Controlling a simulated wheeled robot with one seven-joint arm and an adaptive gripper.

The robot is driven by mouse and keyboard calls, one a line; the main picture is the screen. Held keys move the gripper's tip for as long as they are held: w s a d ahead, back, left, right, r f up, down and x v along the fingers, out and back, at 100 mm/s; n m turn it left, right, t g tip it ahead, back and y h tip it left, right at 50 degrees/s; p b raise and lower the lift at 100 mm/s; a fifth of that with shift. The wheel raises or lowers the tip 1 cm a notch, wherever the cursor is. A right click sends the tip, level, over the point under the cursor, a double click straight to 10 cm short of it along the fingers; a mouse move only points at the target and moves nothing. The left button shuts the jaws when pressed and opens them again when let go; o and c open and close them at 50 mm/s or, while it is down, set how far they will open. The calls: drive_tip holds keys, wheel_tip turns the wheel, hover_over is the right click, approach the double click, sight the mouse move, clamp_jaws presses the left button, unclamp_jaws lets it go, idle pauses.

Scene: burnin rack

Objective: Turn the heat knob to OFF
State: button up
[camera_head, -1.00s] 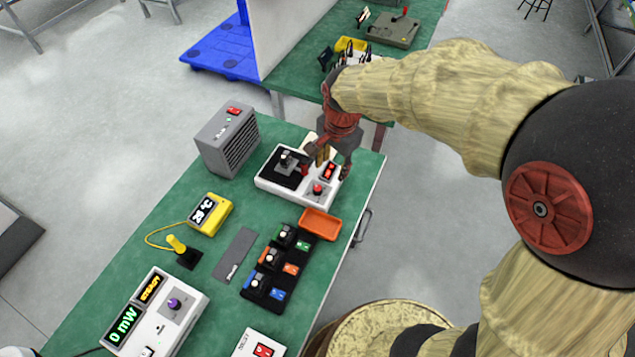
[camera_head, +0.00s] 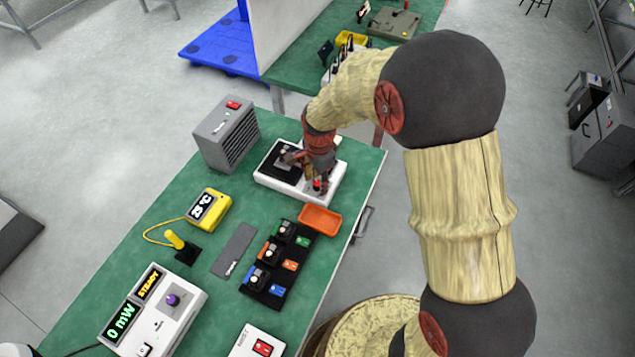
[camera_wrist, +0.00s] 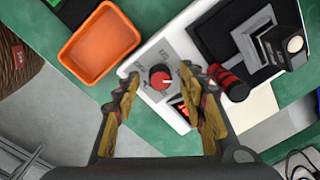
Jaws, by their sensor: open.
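The heat knob (camera_wrist: 159,79) is red and round, with a white pointer mark toward the right in the wrist view. It sits on the white box (camera_wrist: 150,60); the small print around it is too small to read. My gripper (camera_wrist: 161,75) is open and points at the box, with one finger on each side of the knob. I cannot tell whether either finger touches it. In the head view my gripper (camera_head: 318,188) is over the near right part of the white box (camera_head: 284,186) and partly hides the knob.
A black plate with a metal fixture (camera_wrist: 258,38) and a red-and-black handle (camera_wrist: 228,80) lie right of the knob. A lit red switch (camera_wrist: 180,107) is close to the right finger. An orange tray (camera_head: 320,220) is beside the box. A grey heater-like unit (camera_head: 226,135) stands behind.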

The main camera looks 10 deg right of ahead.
drive_tip(key=shift+f, duration=0.2)
drive_tip(key=shift+c, duration=0.7)
clamp_jaws()
